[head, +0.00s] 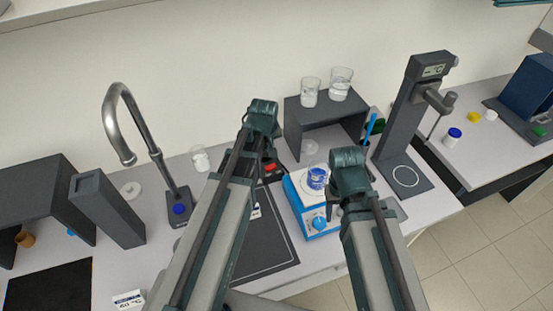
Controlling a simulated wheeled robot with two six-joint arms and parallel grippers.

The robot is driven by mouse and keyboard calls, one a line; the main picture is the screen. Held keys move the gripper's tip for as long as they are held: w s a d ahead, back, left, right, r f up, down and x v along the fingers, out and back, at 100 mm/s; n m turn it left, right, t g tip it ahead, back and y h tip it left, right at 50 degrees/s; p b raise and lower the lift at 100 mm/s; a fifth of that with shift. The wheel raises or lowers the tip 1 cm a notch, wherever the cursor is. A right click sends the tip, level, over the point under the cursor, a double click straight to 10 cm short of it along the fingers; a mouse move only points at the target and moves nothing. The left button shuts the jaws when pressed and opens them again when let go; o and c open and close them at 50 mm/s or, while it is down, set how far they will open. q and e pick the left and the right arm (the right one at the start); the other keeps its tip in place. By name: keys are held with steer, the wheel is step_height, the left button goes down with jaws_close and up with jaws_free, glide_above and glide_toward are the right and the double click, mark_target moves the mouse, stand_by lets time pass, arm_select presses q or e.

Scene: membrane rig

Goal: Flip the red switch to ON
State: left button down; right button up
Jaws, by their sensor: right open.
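A small red switch (270,168) shows on a dark panel behind my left arm; it is partly hidden, and its position cannot be read. My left gripper (267,155) hangs beside the switch, mostly hidden behind its own wrist; its jaws cannot be made out. I cannot tell whether it touches the switch. My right gripper (337,207) is open, close to the right side of the blue and white stirrer.
The blue stirrer (313,218) holds a glass with blue contents (317,178). A grey shelf (325,112) with two glasses stands behind. A tall grey stand (408,120) is at right, a curved tap (130,110) at left. A dark mat (265,250) lies in front.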

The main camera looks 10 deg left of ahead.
arm_select(q)
steer(key=shift+s, duration=0.1)
arm_select(e)
steer(key=shift+s, duration=0.1)
arm_select(q)
steer(key=b, duration=1.2)
glide_toward(276, 166)
steer(key=x, duration=0.6)
steer(key=shift+a, duration=0.3)
arm_select(e)
step_height(276, 166, down, 12)
steer(key=shift+f, duration=0.2)
arm_select(q)
steer(key=shift+d+f+b, duration=0.2)
steer(key=shift+f+b, duration=0.1)
steer(key=shift+b, duration=0.3)
arm_select(e)
steer(key=shift+f, duration=0.4)
